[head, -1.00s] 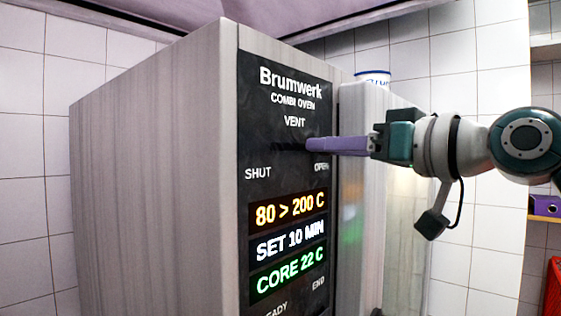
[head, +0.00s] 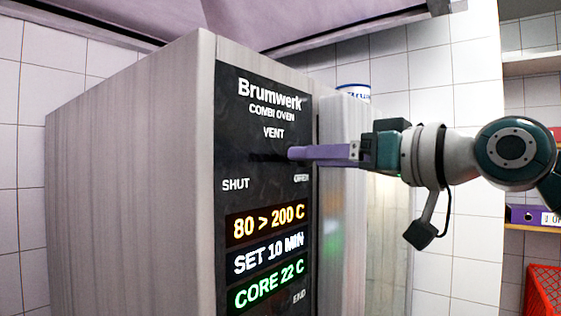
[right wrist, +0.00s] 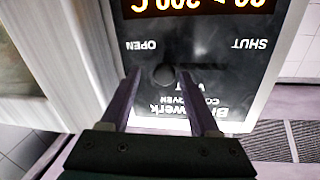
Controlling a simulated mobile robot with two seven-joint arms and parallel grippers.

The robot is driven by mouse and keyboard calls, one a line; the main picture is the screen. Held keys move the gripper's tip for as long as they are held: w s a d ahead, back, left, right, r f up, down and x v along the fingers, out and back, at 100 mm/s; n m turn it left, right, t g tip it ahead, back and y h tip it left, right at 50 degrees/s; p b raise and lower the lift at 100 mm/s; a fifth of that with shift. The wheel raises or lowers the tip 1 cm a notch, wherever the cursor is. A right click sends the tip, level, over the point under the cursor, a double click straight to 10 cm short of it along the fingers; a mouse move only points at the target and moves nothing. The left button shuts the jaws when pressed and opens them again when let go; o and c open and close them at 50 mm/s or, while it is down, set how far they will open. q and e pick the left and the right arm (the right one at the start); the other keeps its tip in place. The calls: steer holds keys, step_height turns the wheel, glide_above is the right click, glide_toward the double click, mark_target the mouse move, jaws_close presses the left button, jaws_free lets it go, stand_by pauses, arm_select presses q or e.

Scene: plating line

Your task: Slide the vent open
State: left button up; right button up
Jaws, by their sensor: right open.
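The combi oven's dark control panel (head: 262,200) faces me in the head view, with the word VENT above a dark horizontal slot (head: 262,156). SHUT is marked at the slot's left and OPEN at its right. My right gripper (head: 292,153) has its purple fingers at the slot's right end, near OPEN, and hides that end. In the right wrist view, which shows the panel upside down, a dark round vent knob (right wrist: 163,75) lies between the open fingertips (right wrist: 163,78), close to the OPEN label. I cannot tell whether the fingers touch it. My left gripper is not in view.
The tall grey oven side (head: 130,180) fills the left. A pale door (head: 345,210) stands right of the panel, under my right arm. A white and blue container (head: 353,92) is on top. Shelves with a purple binder (head: 524,215) and a red crate (head: 546,290) are at far right.

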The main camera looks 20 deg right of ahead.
steer(key=b+v, duration=0.5)
steer(key=v, duration=0.4)
steer(key=shift+b, duration=0.35)
steer(key=shift+w, duration=0.1)
